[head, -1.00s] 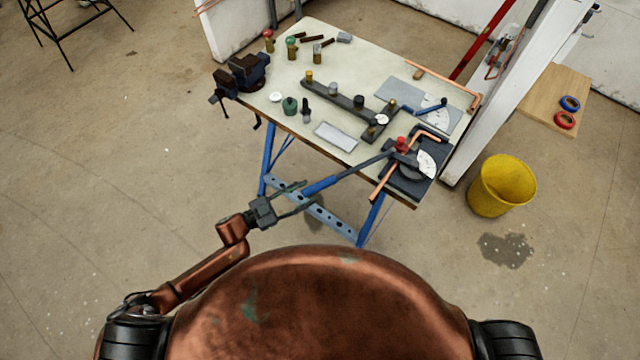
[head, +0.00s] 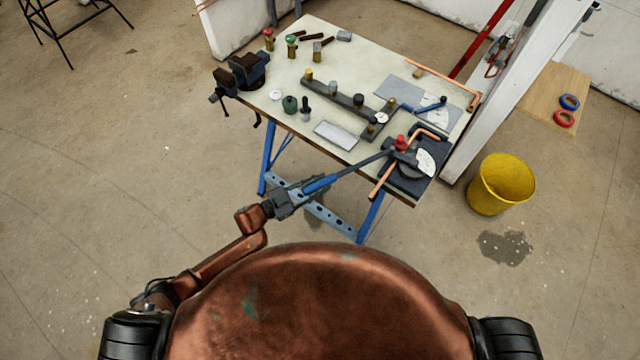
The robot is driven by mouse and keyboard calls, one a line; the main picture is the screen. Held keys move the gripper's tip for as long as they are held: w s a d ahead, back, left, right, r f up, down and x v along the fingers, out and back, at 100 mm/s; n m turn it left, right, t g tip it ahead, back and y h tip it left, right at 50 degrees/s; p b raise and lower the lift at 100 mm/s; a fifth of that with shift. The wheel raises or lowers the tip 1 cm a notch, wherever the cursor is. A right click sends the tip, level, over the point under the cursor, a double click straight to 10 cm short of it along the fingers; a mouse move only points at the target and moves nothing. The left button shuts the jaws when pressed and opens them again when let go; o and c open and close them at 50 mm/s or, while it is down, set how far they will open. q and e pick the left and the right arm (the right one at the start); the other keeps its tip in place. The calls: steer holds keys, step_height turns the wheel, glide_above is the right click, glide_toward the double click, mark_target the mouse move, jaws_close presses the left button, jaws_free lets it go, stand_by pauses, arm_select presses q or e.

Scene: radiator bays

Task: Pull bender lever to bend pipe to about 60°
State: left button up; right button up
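The pipe bender (head: 407,178) sits at the near right corner of the workbench (head: 352,60), with a white angle scale (head: 426,162) and a red knob on it. A copper pipe (head: 381,181) lies in the bender, its near end past the bench edge and its far part turned to the right. The bender lever (head: 357,165) reaches out over the near edge to a blue handle (head: 320,184). My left gripper (head: 314,188) is at the handle's outer end, its fingers along it. Whether they are closed is too small to tell. My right gripper is out of view.
A blue vise (head: 247,70) is at the bench's left end. A long dark fixture (head: 345,97), a second scale with a blue lever (head: 430,106) and small tools share the top. A yellow bucket (head: 502,184) stands right of the bench.

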arm_select(q)
jaws_close()
stand_by(0.5)
